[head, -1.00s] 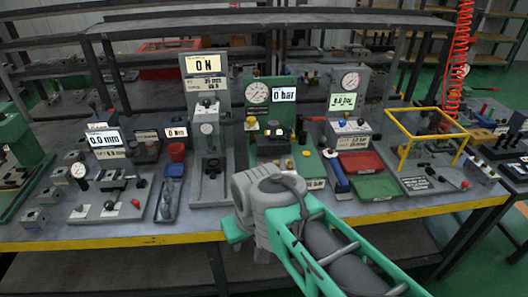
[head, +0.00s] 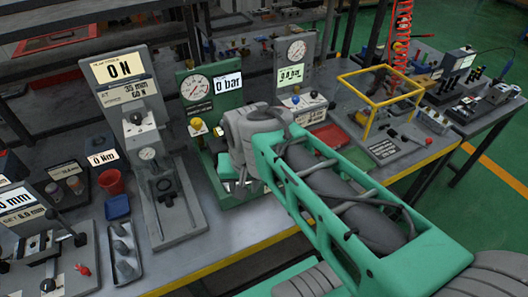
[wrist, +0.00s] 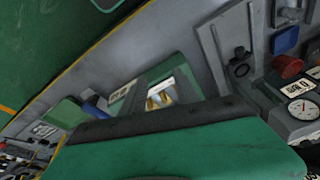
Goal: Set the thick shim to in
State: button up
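I cannot make out which part is the thick shim in either view. My gripper (head: 232,172) is mostly hidden behind my wrist in the head view, in front of the green pressure station (head: 212,100). In the wrist view a large green part with a dark edge, likely mine, fills the bottom. The grey press (head: 134,125) with the "0 N" display stands left of my arm. A station with an "mm" display (head: 18,208) is cut off at the left edge.
A red cup (head: 111,182) and a tray of grey pieces (head: 124,255) lie left of the press. A yellow frame (head: 380,92) stands to the right, beside a red tray (head: 332,137). A yellow edge (head: 225,262) runs along the bench front. Green floor is open at right.

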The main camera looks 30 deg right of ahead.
jog(key=w+d+m+g+p, duration=0.1)
jog(key=w+d+m, duration=0.2)
jog(key=m, duration=0.4)
jog(key=w+d+m+g+p, duration=0.1)
jog(key=w+d+m+p, duration=0.1)
jog(key=m, duration=0.6)
jog(key=w+d+m+p, duration=0.2)
jog(key=w+d+m, duration=0.2)
jog(key=w+m, duration=0.2)
jog(key=shift+w+m+g, duration=0.35)
jog(key=shift+m+g, duration=0.05)
jog(key=shift+m, duration=0.3)
jog(key=shift+w+d+f+m, duration=0.1)
jog(key=shift+d+f+m, duration=0.05)
jog(key=shift+f+m, duration=0.15)
notch_tip(320, 180, down, 8)
jog(key=shift+r+p, duration=0.25)
jog(key=shift+p, duration=0.65)
grip_shut()
jog(key=shift+w, duration=0.1)
